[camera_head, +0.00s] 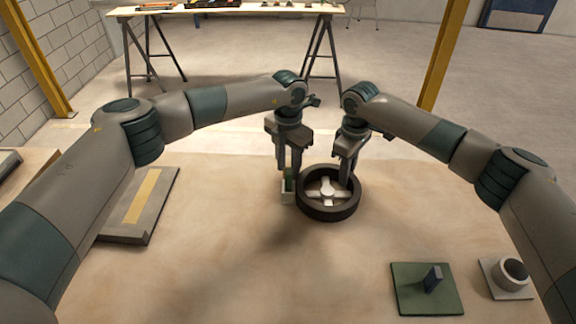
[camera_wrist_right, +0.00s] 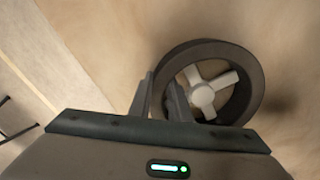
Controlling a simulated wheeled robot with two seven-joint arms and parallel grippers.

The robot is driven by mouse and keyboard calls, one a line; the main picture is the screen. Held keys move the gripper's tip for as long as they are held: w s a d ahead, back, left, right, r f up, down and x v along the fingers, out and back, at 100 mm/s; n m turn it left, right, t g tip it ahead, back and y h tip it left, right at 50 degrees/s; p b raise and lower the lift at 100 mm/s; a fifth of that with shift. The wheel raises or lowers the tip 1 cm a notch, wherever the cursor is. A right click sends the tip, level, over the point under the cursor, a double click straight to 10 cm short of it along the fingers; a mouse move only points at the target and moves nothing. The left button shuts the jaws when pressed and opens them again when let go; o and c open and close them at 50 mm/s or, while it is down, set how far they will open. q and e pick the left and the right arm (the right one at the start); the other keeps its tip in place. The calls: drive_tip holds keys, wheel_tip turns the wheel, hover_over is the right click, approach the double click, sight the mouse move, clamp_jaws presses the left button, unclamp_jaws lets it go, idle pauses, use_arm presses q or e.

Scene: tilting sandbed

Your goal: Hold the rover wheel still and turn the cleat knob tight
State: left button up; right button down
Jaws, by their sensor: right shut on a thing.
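The rover wheel (camera_head: 325,212) is a dark ring with a pale hub and spokes, lying flat on the sandy bed. It also shows in the right wrist view (camera_wrist_right: 252,80). My right gripper (camera_head: 345,180) is shut on the wheel's rim at its right side. In the right wrist view its fingers (camera_wrist_right: 160,95) straddle the rim, one outside and one inside. I cannot make out the cleat knob for certain.
A green plate with a dark upright block (camera_head: 410,300) and a pale plate with a round dark-topped piece (camera_head: 498,282) lie at the front right. A grey slab with a tan strip (camera_head: 158,215) lies left. A trestle table (camera_head: 230,10) stands behind. The bed's front middle is clear.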

use_arm(q)
wheel_tip(320, 180, up, 12)
idle(0.6)
drive_tip(key=shift+f, duration=0.1)
drive_tip(key=shift+s+r+n, duration=0.1)
drive_tip(key=shift+n, duration=1.1)
drive_tip(key=shift+s+r+n, duration=0.1)
drive_tip(key=shift+n, duration=1.1)
drive_tip(key=shift+f, duration=0.1)
wheel_tip(320, 180, down, 12)
drive_tip(key=shift+r, duration=0.1)
drive_tip(key=shift+c, duration=0.3)
drive_tip(key=c, duration=0.7)
